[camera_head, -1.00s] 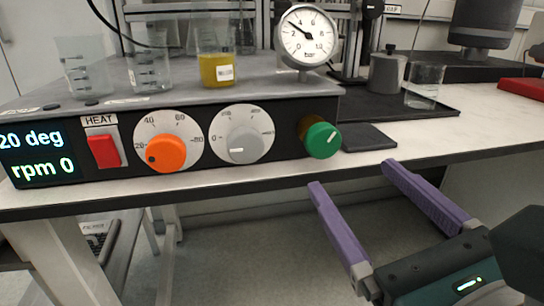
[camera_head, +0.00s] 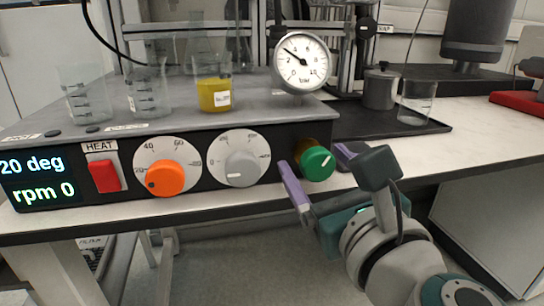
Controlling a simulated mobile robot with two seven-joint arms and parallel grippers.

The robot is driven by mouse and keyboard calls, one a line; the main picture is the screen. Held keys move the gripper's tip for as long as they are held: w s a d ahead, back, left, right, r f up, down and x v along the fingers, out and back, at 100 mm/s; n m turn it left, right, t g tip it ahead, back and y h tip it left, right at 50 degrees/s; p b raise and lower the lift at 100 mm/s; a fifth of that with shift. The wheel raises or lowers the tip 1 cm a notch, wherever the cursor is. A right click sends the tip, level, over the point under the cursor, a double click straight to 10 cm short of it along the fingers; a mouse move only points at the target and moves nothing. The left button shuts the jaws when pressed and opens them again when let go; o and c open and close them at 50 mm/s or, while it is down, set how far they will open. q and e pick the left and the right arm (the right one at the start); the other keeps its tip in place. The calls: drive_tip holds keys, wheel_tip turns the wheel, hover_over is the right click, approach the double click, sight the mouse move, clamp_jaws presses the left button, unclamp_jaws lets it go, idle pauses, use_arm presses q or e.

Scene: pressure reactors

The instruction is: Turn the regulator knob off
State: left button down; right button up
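The green regulator knob (camera_head: 319,164) sits on a brass stem at the right end of the black front panel, with a short white tilted mark on its face. My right gripper (camera_head: 312,156) is open, its purple fingers on either side of the knob. The left finger shows a small gap to the knob; whether the right finger touches it I cannot tell. The pressure gauge (camera_head: 300,62) above reads low, its needle pointing to the upper left. My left gripper is not in view.
The panel also has an orange knob (camera_head: 166,178), a grey knob (camera_head: 242,169) and a red HEAT switch (camera_head: 104,176). Glass beakers, one with yellow liquid (camera_head: 214,94), stand on top. A black tray (camera_head: 378,122) with a metal pot and a glass lies to the right.

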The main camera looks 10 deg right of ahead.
clamp_jaws()
idle(0.5)
drive_tip(key=shift+n, duration=0.3)
